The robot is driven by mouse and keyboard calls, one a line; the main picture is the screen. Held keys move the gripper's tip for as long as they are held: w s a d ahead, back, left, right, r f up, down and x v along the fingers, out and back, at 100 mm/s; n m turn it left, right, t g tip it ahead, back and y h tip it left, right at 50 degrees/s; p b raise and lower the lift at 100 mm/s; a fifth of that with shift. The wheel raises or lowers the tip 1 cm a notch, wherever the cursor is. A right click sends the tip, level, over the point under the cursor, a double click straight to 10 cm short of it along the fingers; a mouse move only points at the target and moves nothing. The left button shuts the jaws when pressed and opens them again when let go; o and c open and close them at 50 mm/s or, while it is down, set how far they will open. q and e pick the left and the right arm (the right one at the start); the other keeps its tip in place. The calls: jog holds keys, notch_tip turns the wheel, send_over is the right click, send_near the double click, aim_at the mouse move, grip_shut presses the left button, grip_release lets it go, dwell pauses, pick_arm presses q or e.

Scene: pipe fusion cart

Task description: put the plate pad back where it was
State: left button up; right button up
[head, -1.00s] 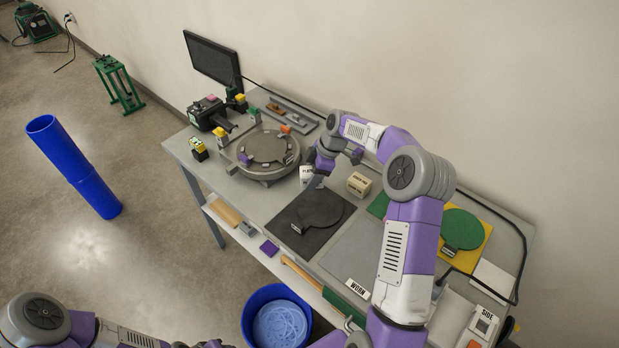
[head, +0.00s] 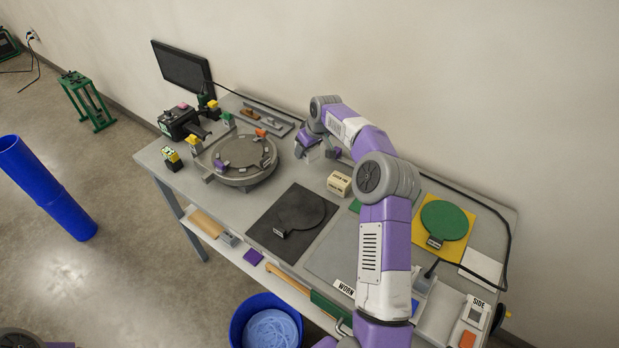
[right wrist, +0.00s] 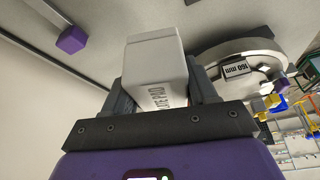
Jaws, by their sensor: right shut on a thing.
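The plate pad (right wrist: 155,62) is a small white box with dark lettering, partly cut off by my gripper in the right wrist view. My right gripper (right wrist: 160,90) is shut on it, one dark finger along each side. In the head view my right gripper (head: 320,148) is at the back of the cart top, right of the round grey fixture. Only a pale bit of the plate pad (head: 313,155) shows there below the fingers. I cannot tell whether it touches the cart top. My left gripper is out of view.
The round fixture (head: 243,178) stands close on the left. A cream labelled box (head: 339,184) stands just in front and right. A black mat (head: 265,238) with a dark round paddle lies nearer me. A grey tray (head: 283,124) lies behind, and a black cable runs along the back.

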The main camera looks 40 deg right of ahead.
aim_at(307, 172)
jog(key=shift+w+d+m+h, duration=0.25)
jog(key=shift+d+m+h, duration=0.05)
jog(key=shift+d+m, duration=0.35)
jog(key=shift+f, duration=0.3)
notch_tip(307, 172, down, 9)
jog(key=shift+f+b, duration=0.1)
jog(key=shift+b, duration=0.75)
jog(key=o, duration=1)
jog(key=shift+f, duration=0.15)
